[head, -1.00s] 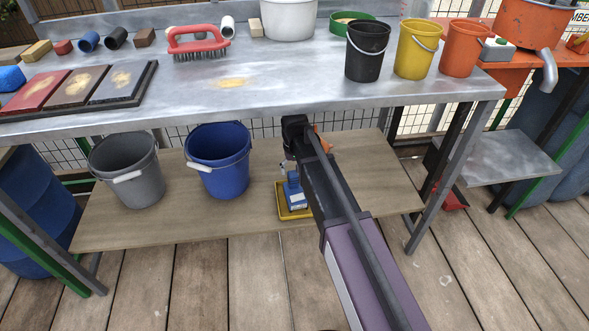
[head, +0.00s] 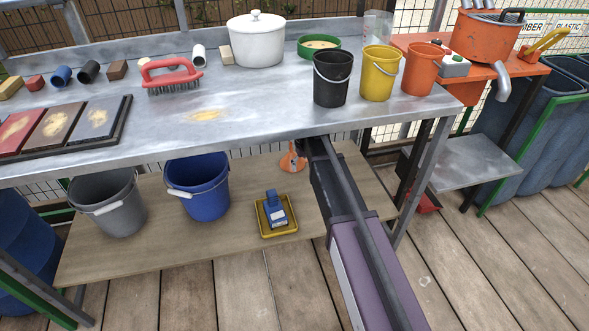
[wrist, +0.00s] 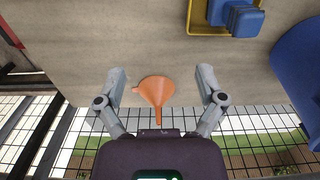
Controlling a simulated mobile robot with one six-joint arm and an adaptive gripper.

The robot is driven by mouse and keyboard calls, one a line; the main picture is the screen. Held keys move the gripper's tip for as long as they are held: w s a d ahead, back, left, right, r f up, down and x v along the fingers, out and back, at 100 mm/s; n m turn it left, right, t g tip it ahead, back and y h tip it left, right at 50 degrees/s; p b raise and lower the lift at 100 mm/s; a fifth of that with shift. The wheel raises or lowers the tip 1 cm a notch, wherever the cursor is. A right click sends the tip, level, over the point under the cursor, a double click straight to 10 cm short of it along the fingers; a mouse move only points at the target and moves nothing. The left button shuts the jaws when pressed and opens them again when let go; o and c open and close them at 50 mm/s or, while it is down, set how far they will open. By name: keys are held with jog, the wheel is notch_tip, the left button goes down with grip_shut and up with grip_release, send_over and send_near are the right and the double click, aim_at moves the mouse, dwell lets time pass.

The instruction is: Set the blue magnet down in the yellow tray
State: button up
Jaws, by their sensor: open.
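The blue magnet (head: 276,210) sits in the yellow tray (head: 263,230) on the lower wooden shelf. In the wrist view the magnet (wrist: 243,20) and tray (wrist: 190,20) show at the top edge, partly cut off. My gripper (wrist: 162,73) is open with nothing between its fingers, apart from the magnet. In the head view my arm reaches under the tabletop to the right of the tray, and the fingers are hidden.
An orange funnel (head: 293,160) stands on the shelf near my gripper; it appears between the fingers in the wrist view (wrist: 156,92). Blue (head: 198,188) and grey (head: 110,205) buckets stand left of the tray. The metal tabletop (head: 230,128) overhangs my arm. Wire mesh (wrist: 255,130) is behind.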

jog(key=w+d, duration=0.2)
jog(key=d, duration=0.4)
jog(key=shift+w+r, duration=0.3)
jog(key=shift+d, duration=0.1)
jog(key=s+d+r+m+p, duration=0.15)
jog(key=s+d, duration=0.45)
jog(key=s, duration=0.6)
jog(key=s+d+r+m+p, duration=0.1)
jog(key=s+d+m, duration=0.35)
jog(key=s, duration=0.85)
notch_tip(320, 180, up, 38)
jog(key=d+n+p, duration=0.1)
jog(key=n+p, duration=0.1)
jog(key=p, duration=3.6)
jog(key=shift+w+d, duration=0.4)
jog(key=shift+w, duration=0.05)
jog(key=shift+f, duration=0.1)
